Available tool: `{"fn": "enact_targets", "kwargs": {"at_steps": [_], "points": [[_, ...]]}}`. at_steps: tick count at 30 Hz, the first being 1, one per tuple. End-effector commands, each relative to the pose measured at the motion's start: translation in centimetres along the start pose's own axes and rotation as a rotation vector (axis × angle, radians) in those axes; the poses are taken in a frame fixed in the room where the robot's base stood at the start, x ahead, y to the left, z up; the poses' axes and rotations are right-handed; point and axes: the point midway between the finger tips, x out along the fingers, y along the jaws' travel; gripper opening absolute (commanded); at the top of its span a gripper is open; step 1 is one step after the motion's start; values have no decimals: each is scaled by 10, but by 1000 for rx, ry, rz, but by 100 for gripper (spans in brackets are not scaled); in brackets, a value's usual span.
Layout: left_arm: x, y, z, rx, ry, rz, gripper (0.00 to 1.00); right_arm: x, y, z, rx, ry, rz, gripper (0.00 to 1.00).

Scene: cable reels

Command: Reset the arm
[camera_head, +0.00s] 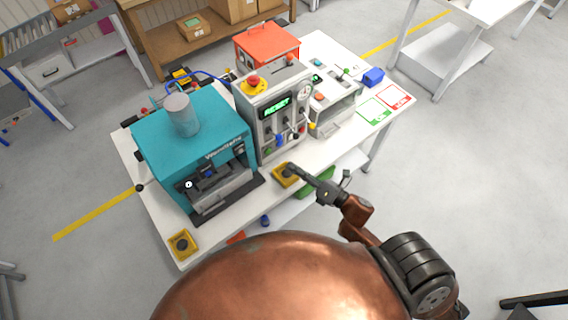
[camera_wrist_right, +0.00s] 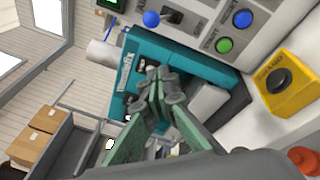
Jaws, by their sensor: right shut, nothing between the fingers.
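The control panel (camera_head: 270,110) is a grey box in the middle of the white bench, with a green-lit display reading RESET (camera_head: 276,105), a gauge and a red button on yellow on top. In the right wrist view the panel shows a green button (camera_wrist_right: 224,45), a blue button (camera_wrist_right: 242,18) and a blue-knobbed lever (camera_wrist_right: 151,18). My right gripper (camera_head: 290,168) is shut and empty, in front of the panel and over or beside a yellow button box (camera_head: 284,178); contact cannot be told. Its fingers (camera_wrist_right: 156,78) also show in the wrist view. My left gripper is not in view.
A teal machine (camera_head: 195,145) with a grey cylinder stands left of the panel. Another yellow button box (camera_head: 182,244) sits at the bench's near left corner. A red box (camera_head: 266,45) is behind the panel. Red and green framed cards (camera_head: 393,97) lie at the right.

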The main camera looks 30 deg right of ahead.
Motion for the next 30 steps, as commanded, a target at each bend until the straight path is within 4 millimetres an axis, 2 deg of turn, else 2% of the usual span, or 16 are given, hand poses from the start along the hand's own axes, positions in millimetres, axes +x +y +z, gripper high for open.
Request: {"fn": "enact_targets", "kwargs": {"at_steps": [6,23,26,29,30], "points": [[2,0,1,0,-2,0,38,-11,3,2,-1,0,0,0],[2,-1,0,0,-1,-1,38,-11,1,2,3,0,-3,0],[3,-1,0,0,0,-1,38,-12,-17,-2,47,-5,-34,0],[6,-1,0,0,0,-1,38,-16,-61,-12,161,-22,-114,0],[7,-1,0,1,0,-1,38,-20,-85,-19,225,-32,-157,0]]}}
